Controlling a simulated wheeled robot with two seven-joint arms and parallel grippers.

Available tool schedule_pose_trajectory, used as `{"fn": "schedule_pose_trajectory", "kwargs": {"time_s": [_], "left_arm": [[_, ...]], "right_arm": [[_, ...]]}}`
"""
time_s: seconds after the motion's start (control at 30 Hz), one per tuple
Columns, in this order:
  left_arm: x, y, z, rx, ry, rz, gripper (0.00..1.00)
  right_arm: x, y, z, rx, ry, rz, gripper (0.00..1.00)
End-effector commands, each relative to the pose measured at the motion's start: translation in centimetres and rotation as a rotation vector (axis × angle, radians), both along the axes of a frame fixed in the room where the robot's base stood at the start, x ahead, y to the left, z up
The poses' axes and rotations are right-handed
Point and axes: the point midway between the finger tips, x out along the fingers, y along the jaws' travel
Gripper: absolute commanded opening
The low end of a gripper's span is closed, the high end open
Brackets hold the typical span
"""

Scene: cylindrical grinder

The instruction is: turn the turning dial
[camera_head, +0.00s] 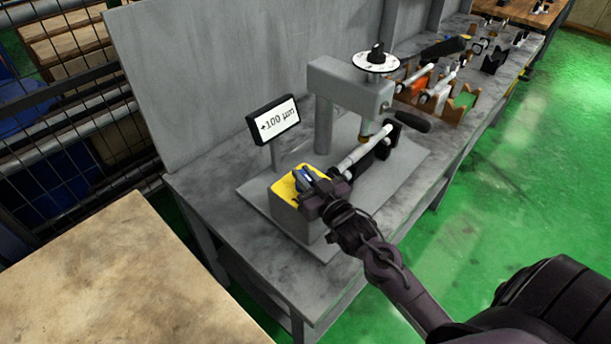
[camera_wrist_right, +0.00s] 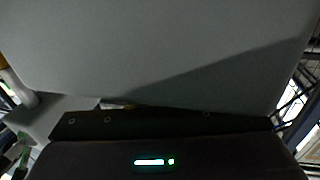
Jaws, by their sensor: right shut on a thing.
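A dial with a black knob on a white marked disc (camera_head: 376,60) sits on top of the grey grinder head (camera_head: 350,90), with no gripper at it. My right gripper (camera_head: 306,180) is over the yellow-topped grey box (camera_head: 285,190) at the near end of the grinder base. It is shut on a small blue knob-like part (camera_head: 302,177) on that box, which the fingers largely hide. The right wrist view shows mostly a plain grey surface close up, and no fingertips can be made out there. My left gripper is not in view.
A small display (camera_head: 273,120) reads +100 µm behind the box. A silver cylinder (camera_head: 362,152) lies along the base beside my right gripper. Holders with parts (camera_head: 440,92) stand farther along the bench. A wooden top (camera_head: 110,275) is at lower left.

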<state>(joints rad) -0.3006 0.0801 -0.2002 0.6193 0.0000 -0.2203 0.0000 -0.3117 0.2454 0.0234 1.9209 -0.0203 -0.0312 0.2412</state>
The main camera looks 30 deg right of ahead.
Motion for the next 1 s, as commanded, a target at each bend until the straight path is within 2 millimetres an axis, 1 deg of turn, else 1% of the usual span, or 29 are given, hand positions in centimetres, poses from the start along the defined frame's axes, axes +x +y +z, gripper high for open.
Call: {"fn": "schedule_pose_trajectory", "kwargs": {"time_s": [0.03, 0.2, 0.47, 0.57, 0.67, 0.9, 1.0], "left_arm": [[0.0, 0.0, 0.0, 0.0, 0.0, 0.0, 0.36], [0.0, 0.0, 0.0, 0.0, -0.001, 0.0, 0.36], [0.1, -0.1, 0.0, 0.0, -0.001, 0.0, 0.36], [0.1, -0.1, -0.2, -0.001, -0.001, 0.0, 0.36], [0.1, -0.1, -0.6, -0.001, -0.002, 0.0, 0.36], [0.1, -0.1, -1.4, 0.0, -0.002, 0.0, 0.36], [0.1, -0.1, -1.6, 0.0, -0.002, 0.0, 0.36]], "right_arm": [[0.1, 0.0, 0.2, -0.001, -0.004, -0.002, 0.16], [0.1, 0.0, 0.1, 0.0, -0.004, -0.001, 0.36], [0.0, 0.0, 0.0, 0.0, -0.002, -0.001, 0.36], [-0.6, 0.0, -0.1, 0.0, -0.001, -0.001, 0.36], [-1.8, -0.1, -0.2, 0.0, 0.0, 0.0, 0.36], [-5.6, -0.4, -0.2, 0.0, 0.001, 0.0, 0.36], [-6.7, -0.5, -0.2, 0.0, 0.0, -0.001, 0.36]]}}
